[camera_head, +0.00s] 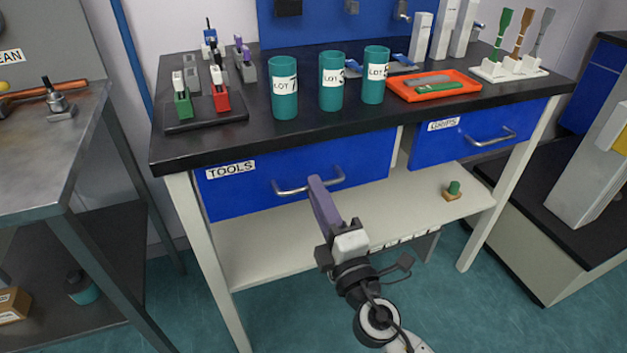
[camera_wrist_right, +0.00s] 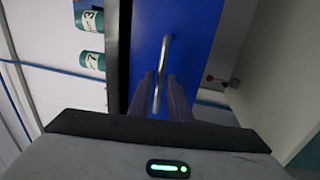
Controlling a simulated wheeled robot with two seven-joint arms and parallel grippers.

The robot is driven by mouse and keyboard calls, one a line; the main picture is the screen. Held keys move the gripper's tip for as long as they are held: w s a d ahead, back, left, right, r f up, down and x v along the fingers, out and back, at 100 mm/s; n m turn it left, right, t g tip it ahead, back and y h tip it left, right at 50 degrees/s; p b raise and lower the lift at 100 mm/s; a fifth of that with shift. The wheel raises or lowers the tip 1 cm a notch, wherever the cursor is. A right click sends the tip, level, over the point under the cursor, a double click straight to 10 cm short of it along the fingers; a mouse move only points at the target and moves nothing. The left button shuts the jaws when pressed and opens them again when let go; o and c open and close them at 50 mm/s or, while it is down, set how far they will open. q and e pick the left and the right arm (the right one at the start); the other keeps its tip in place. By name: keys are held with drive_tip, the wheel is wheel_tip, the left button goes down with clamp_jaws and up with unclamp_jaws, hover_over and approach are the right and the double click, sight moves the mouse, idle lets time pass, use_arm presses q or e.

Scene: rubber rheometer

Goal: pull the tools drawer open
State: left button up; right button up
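The tools drawer (camera_head: 240,193) is a blue front labelled TOOLS under the left part of the black bench top, and it looks closed. Its metal bar handle (camera_head: 290,190) also shows in the right wrist view (camera_wrist_right: 166,47). My right gripper (camera_head: 315,181) reaches the handle from the front, at about its middle. In the right wrist view its two purple fingers (camera_wrist_right: 163,85) stand on either side of the bar, with a gap that looks wider than the bar, so it looks open around it. My left gripper is not in view.
A second blue drawer labelled GRIPS (camera_head: 470,132) sits to the right. Teal LOT cups (camera_head: 331,82), an orange tray (camera_head: 434,87) and a dark rack (camera_head: 205,122) stand on the bench. A pale shelf (camera_head: 300,245) lies below. A metal table (camera_head: 40,150) stands at the left.

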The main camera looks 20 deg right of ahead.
drive_tip(key=shift+w+r, duration=0.2)
drive_tip(key=shift+w, duration=0.95)
clamp_jaws()
drive_tip(key=shift+s+a, duration=0.1)
drive_tip(key=shift+a, duration=0.05)
